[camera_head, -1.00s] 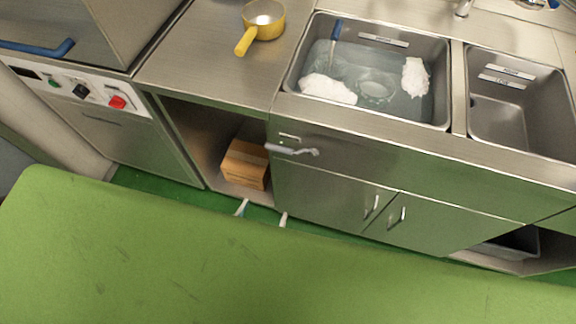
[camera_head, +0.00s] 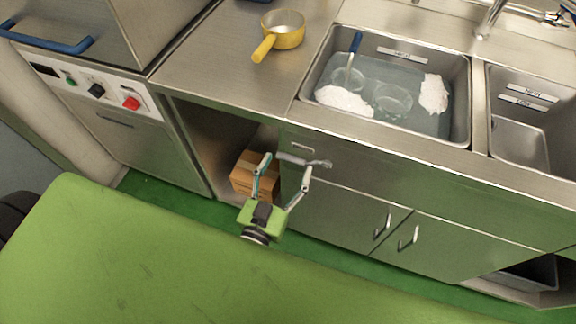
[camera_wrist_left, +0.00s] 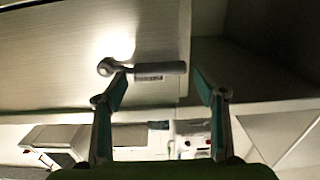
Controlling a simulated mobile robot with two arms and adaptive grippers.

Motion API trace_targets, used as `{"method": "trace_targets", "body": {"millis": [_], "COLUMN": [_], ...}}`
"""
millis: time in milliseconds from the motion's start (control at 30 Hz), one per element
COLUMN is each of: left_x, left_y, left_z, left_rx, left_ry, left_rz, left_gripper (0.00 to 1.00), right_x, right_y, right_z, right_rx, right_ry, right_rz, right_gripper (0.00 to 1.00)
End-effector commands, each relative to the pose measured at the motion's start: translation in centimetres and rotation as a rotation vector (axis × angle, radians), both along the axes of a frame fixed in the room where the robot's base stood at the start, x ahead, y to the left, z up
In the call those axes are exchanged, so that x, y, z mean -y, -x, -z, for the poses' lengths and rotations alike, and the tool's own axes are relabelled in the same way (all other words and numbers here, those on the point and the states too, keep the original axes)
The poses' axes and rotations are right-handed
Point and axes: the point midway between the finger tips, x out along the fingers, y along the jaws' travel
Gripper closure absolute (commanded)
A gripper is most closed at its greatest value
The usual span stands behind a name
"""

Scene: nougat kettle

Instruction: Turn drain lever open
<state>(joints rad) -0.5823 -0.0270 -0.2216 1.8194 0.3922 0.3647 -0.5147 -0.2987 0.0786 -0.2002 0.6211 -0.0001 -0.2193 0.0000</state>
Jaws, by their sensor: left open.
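The drain lever (camera_head: 303,161) is a short metallic grey handle on the cabinet front below the left sink basin. It lies roughly level, its rounded end to the right. My left gripper (camera_head: 286,166) is open, with its fingertips close to the lever. In the left wrist view the lever (camera_wrist_left: 160,69) lies across the view at the gripper's opening (camera_wrist_left: 160,82), its rounded end near the left fingertip. I cannot tell whether a finger touches it. The left sink basin (camera_head: 463,105) holds water, white clumps, clear dishes and a blue-handled tool. My right gripper is not in view.
A brown box (camera_head: 240,181) sits in the open bay left of the lever. A yellow pan (camera_head: 285,38) stands on the counter (camera_head: 205,65). Cabinet handles (camera_head: 383,226) stick out lower right. A control panel with a red knob (camera_head: 131,103) is at left.

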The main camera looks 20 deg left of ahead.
Motion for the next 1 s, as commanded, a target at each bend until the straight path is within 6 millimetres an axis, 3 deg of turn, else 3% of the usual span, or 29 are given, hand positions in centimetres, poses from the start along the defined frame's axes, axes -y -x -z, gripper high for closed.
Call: {"method": "trace_targets", "body": {"millis": [133, 433, 467, 667, 1000], "left_x": [0.1, 0.1, 0.1, 0.1, -0.9], "left_y": [-1.1, -1.4, -1.3, -1.3, -1.3], "left_z": [0.0, 0.0, 0.0, 0.0, -0.7], "left_rx": [0.0, -0.001, -0.001, -0.001, 0.001], "left_ry": [0.002, 0.001, 0.001, 0.001, -0.046], "left_rz": [0.0, 0.0, 0.0, 0.0, 0.001], "left_gripper": [0.35, 0.35, 0.38, 0.9, 0.91], "right_x": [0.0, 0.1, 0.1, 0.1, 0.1], "right_y": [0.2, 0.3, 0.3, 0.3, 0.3], "right_z": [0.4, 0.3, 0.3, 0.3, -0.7], "right_rx": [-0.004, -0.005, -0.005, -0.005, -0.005], "right_ry": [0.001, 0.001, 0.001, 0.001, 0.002], "right_rz": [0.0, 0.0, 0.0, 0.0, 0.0], "right_gripper": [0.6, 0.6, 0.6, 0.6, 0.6]}}
